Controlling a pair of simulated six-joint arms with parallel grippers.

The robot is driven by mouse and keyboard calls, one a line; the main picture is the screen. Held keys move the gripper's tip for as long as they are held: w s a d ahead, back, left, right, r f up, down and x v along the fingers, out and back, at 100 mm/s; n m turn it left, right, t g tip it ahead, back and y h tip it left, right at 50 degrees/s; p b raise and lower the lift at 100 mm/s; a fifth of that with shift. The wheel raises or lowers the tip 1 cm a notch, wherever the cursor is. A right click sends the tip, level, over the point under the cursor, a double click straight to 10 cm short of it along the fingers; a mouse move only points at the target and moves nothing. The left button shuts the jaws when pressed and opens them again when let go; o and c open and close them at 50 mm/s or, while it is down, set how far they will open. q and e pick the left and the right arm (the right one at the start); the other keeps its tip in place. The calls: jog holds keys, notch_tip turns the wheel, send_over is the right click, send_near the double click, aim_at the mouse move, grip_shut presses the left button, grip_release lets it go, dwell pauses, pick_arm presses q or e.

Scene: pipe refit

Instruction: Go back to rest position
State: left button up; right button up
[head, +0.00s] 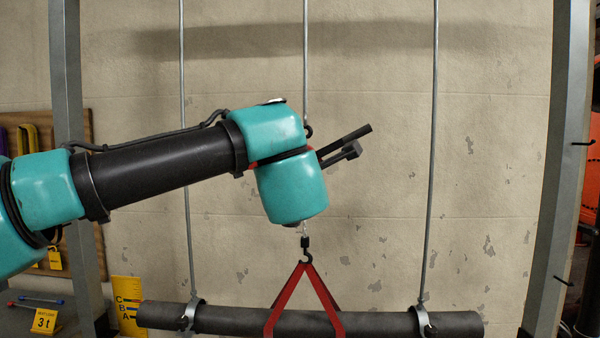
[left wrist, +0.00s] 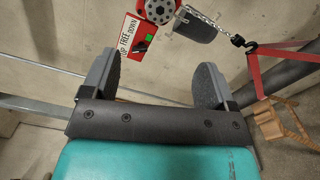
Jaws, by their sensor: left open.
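My left gripper (head: 364,140) is open and empty, right of the teal wrist in the head view. In the left wrist view its two fingers stand wide apart (left wrist: 157,75). Beyond the fingertips there is a red chain hoist (left wrist: 160,11) with a lever labelled UP, FREE, DOWN (left wrist: 131,34). In the head view my wrist hides most of the hoist. Below it a hook (head: 306,242) holds a red sling (head: 287,298) around a dark pipe (head: 375,322). My right gripper is in neither view.
Two metal rods (head: 434,150) run down to pipe clamps (head: 424,322) on either side. Grey posts (head: 562,150) frame the space. A yellow lettered plate (head: 126,291) and a 3 t sign (head: 44,321) stand at lower left. The wall area right of the gripper is free.

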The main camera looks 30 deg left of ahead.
pick_arm(q)
jog(key=shift+v, duration=0.8)
